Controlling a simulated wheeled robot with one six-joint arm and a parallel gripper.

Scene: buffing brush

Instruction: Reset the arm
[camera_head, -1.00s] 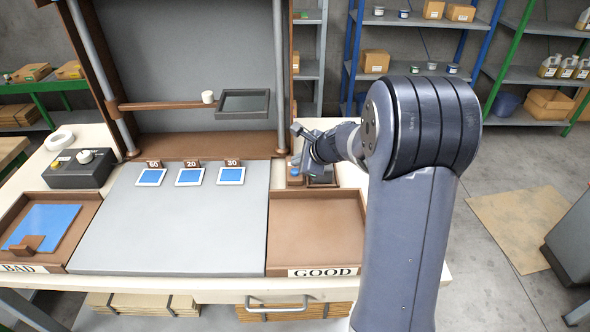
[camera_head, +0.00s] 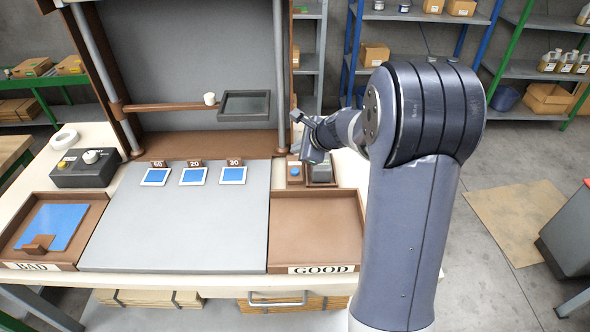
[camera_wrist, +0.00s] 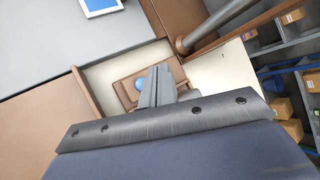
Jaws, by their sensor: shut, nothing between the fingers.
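My gripper (camera_head: 308,136) is at the right of the workbench in the head view. It hangs above a small brown holder (camera_head: 296,183) with a blue round top, behind the GOOD tray (camera_head: 315,225). In the wrist view my gripper (camera_wrist: 156,75) has its fingers together, with nothing seen between them. The holder (camera_wrist: 124,92) and part of its blue top lie below and beyond the fingers, partly hidden by them. My arm reaches in from the right and stays clear of the bench top.
The grey work mat (camera_head: 175,228) carries three blue-faced tiles at its back edge. The BAD tray (camera_head: 92,215) holds a blue sheet at left. A control box (camera_head: 87,168) stands behind it.

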